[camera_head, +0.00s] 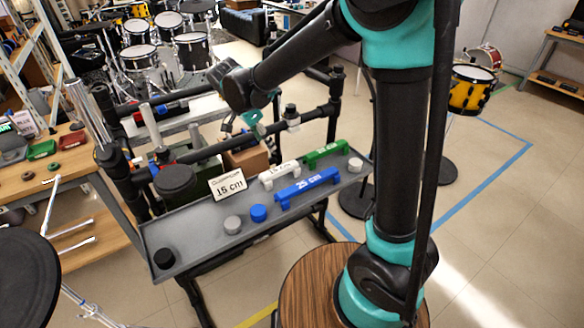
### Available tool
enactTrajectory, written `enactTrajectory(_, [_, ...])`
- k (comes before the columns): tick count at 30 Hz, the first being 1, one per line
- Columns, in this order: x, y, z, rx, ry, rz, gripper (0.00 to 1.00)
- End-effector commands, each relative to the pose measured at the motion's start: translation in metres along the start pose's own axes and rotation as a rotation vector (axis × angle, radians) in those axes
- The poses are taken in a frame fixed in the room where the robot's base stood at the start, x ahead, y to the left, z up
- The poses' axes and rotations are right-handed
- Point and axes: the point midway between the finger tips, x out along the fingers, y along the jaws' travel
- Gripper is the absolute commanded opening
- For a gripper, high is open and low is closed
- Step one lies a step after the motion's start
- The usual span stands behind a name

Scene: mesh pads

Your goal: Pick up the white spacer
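The white spacer (280,174) lies on the grey tray (192,236). It is a short bar with dark lettering, between the blue 25 cm spacer (306,187) in front and the green spacer (326,154) behind to the right. A sign reading 15 cm (228,184) stands just left of it. My gripper (243,128) hangs from the arm above and behind the tray, up and left of the white spacer and apart from it. Its fingers are small and dark against the clutter, so I cannot tell their opening. I see nothing held in it.
A grey cap (232,224), a blue cap (258,213), a black cap (164,258) and a white cap (355,164) sit on the tray. Dark rails (190,155) and a cardboard box (246,159) stand behind it.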

Motion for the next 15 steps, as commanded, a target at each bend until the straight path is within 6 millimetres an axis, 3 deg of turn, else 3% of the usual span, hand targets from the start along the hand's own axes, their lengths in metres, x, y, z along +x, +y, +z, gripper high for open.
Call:
enactTrajectory(5, [0.003,-0.009,0.010,0.039,0.015,0.003,0.52])
enactTrajectory(15, [0.067,-0.008,0.009,0.040,0.014,0.004,0.52])
